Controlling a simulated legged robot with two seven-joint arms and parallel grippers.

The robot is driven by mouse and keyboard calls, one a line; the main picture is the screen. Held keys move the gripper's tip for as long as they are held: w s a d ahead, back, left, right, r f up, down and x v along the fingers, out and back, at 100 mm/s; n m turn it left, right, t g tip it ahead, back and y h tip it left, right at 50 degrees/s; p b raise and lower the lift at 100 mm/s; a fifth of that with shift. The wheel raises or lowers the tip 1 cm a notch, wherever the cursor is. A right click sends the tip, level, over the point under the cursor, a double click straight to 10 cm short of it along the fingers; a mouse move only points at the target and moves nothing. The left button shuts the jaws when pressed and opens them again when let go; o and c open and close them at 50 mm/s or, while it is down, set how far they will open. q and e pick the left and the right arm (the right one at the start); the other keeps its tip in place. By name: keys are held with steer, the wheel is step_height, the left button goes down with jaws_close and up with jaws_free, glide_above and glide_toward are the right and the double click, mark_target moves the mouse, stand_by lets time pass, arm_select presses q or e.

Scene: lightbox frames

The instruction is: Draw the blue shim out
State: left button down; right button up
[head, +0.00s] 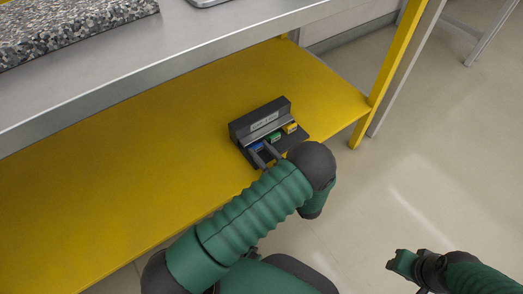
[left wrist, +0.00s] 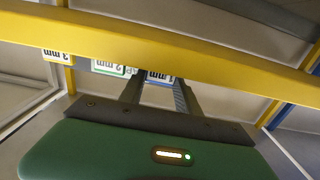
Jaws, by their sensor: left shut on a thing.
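A dark holder (head: 262,118) stands on the yellow lower shelf, with blue, green and yellow shims in a row. The blue shim (head: 257,147) is at the left end, beside the green shim (head: 275,137); the yellow shim (head: 290,128) is at the right. My left gripper (head: 264,154) reaches in from the front and is shut on the blue shim. In the left wrist view the blue shim (left wrist: 158,77) shows a "1 mm" label, upside down, between the fingertips. My right gripper (head: 395,260) is at the lower right, away from the shelf; its jaws are unclear.
The yellow shelf (head: 130,170) is bare to the left of the holder. A grey worktop (head: 150,62) overhangs it, with a speckled slab (head: 75,25) on top. A yellow table leg (head: 385,80) stands at the right. The floor (head: 440,150) there is clear.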

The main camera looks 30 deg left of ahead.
arm_select(q)
steer(key=p+v, duration=0.1)
steer(key=v, duration=0.3)
steer(key=shift+s+d+r+p, duration=0.1)
steer(key=shift+d+p, duration=0.2)
steer(key=shift+d, duration=0.05)
steer(key=shift+s+d, duration=0.1)
steer(key=c, duration=0.8)
jaws_free()
steer(key=shift+c, duration=0.2)
